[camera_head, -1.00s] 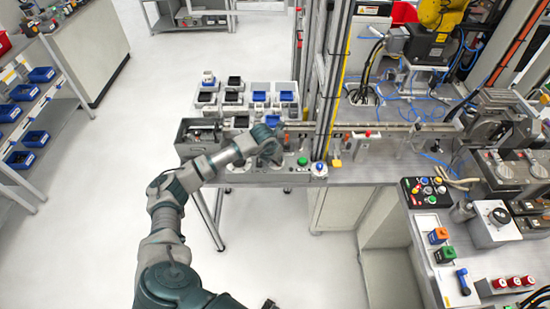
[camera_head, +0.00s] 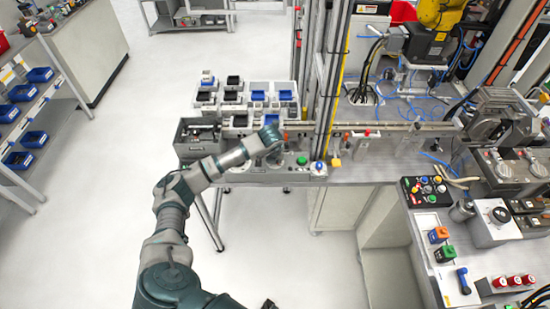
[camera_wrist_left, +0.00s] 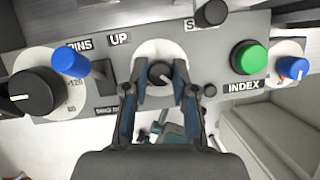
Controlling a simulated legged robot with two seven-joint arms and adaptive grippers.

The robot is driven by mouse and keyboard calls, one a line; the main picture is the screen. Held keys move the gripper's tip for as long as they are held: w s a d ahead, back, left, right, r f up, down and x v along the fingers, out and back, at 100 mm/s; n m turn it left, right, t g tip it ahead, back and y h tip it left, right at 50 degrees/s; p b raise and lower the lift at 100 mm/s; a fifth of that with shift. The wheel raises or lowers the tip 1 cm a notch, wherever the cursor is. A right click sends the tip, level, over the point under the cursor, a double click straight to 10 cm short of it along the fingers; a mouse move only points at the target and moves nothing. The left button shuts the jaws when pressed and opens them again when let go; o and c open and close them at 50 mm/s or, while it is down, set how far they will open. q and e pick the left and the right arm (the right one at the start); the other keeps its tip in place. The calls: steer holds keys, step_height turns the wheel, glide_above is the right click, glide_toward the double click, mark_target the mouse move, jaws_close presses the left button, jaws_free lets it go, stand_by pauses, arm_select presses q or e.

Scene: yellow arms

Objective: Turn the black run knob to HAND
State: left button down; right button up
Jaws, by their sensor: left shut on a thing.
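In the left wrist view a small black knob (camera_wrist_left: 160,72) with a pale pointer line sits on a round white dial plate on a grey panel. My left gripper (camera_wrist_left: 160,92) has its two fingers on either side of this knob and is shut on it. An "UP" label is at its upper left; no HAND label can be read, and the fingers hide part of the plate. In the head view my left gripper (camera_head: 272,155) is at the panel on the bench's front edge, and my wrist hides the knob.
In the wrist view a larger black knob (camera_wrist_left: 28,92) and a blue knob (camera_wrist_left: 68,62) are left; a black knob (camera_wrist_left: 210,12) is above. A green button (camera_wrist_left: 249,57) labelled INDEX and a blue-handled switch (camera_wrist_left: 292,68) are right. Trays with blue bins (camera_head: 286,95) stand behind.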

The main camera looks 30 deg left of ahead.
arm_select(q)
steer(key=shift+w+a+r, duration=0.1)
steer(key=shift+w+r, duration=0.05)
steer(key=shift+r, duration=0.05)
steer(key=c, duration=0.9)
jaws_free()
steer(key=shift+c, duration=0.2)
steer(key=shift+f, duration=0.15)
steer(key=v, duration=1.1)
steer(key=shift+r, duration=0.35)
